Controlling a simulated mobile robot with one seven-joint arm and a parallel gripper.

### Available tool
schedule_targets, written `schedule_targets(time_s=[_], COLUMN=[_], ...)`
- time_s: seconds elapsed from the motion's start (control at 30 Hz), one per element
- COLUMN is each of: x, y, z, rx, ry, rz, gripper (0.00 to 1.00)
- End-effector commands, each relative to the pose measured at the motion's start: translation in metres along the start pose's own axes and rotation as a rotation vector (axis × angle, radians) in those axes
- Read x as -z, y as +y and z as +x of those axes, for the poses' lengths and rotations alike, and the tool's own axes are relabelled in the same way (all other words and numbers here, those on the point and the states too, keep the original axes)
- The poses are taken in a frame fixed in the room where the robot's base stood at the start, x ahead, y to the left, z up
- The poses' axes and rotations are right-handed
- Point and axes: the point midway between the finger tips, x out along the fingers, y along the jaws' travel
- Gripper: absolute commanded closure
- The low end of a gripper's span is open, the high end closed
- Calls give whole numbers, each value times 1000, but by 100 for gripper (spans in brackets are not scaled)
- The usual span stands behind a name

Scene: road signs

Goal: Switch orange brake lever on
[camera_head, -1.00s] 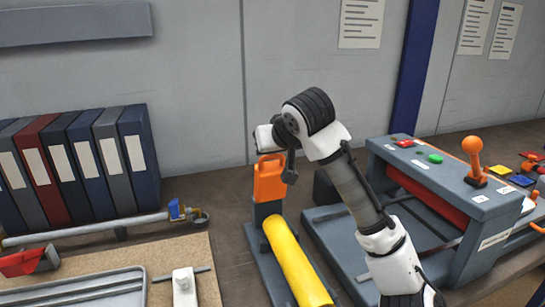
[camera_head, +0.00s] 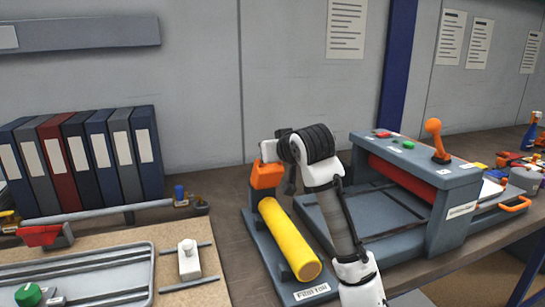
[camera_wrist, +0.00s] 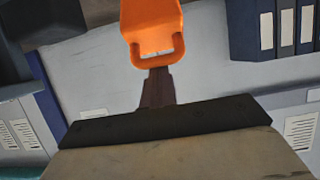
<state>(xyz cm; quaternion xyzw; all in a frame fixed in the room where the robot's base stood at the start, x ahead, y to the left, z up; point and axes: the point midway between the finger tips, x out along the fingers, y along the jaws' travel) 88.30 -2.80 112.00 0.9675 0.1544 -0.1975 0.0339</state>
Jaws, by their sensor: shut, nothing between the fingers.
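The orange lever (camera_head: 266,174) stands at the back end of a grey base that carries a yellow roll, left of the grey machine. In the wrist view the orange lever (camera_wrist: 152,28) fills the top middle, with a slotted loop end pointing at my gripper. My gripper (camera_wrist: 158,75) shows as a dark, narrow shut pair of fingers just below that loop. Nothing is held. In the head view my gripper end is at the lever's top, and the fingertips are hidden. I cannot tell whether they touch the loop.
The yellow roll (camera_head: 289,240) lies in front of the lever. The grey machine (camera_head: 460,208), with an orange ball-topped lever (camera_head: 437,142), stands to the right. Binders (camera_head: 80,158) and a metal tray (camera_head: 75,275) are on the left. Bare bench lies between tray and roll base.

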Motion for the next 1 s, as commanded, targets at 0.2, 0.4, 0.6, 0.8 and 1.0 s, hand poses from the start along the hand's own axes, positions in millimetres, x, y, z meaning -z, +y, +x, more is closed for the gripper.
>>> schedule_targets(time_s=[0.2,0.4,0.6,0.8,1.0], x=[-31,-50,-65,-75,-79], y=[2,2,2,3,2], z=[3,-7,-11,-12,-12], rx=[2,-1,-1,-1,-1], ry=[160,299,293,292,292], rz=[3,0,0,-1,-1], gripper=[100,100,100,100,100])
